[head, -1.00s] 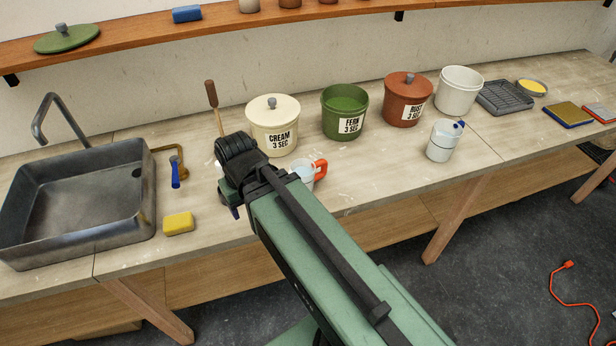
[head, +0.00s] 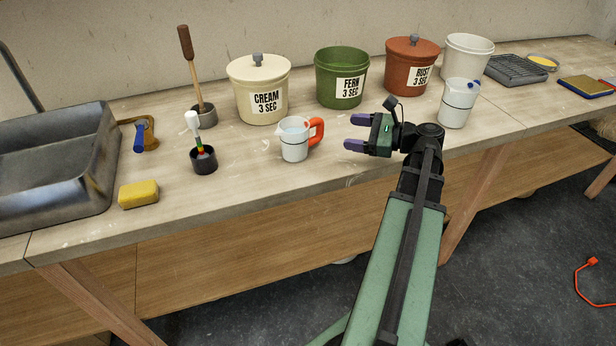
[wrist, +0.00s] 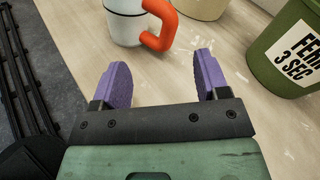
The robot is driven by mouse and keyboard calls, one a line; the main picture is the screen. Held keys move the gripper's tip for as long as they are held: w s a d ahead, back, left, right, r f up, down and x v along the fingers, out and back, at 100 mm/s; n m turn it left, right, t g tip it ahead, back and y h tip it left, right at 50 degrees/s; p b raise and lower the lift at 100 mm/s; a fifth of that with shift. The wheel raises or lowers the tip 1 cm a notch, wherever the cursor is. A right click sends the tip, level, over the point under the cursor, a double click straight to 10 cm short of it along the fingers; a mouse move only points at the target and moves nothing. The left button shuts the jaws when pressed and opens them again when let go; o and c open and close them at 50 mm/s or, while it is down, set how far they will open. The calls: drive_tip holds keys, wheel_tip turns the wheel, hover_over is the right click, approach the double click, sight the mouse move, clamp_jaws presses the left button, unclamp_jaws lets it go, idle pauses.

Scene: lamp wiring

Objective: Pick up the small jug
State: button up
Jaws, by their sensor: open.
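The small jug (head: 295,140) is white with an orange-red handle on its right side. It stands upright on the bench in front of the cream and green buckets. My gripper (head: 354,132) is open and empty, with purple fingers pointing left toward the jug's handle. A gap separates the fingertips from the handle. In the wrist view the jug (wrist: 122,24) and its handle lie ahead of the open fingers (wrist: 158,75), cut off by the top edge.
Cream (head: 262,92), green FERN (head: 341,80) and lidded rust (head: 410,68) buckets stand behind. A white jug with a blue part (head: 458,104) is beyond my arm. A dark cup with a brush (head: 203,160), a yellow sponge (head: 139,194) and the sink (head: 75,185) are left.

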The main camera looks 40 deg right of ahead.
sight(322, 127)
drive_tip(key=shift+s+d+f+m+t+y+b, duration=0.15)
drive_tip(key=shift+s+d+f+m+t+b, duration=0.15)
drive_tip(key=shift+s+d+m, duration=0.2)
drive_tip(key=shift+s+d+f+m+t+y+b, duration=0.15)
drive_tip(key=shift+s+d+f+m+t, duration=0.15)
drive_tip(key=shift+s+d+m, duration=0.2)
drive_tip(key=shift+a+r, duration=0.1)
drive_tip(key=shift+r, duration=0.2)
drive_tip(key=x, duration=1.1)
drive_tip(key=shift+f, duration=0.15)
clamp_jaws()
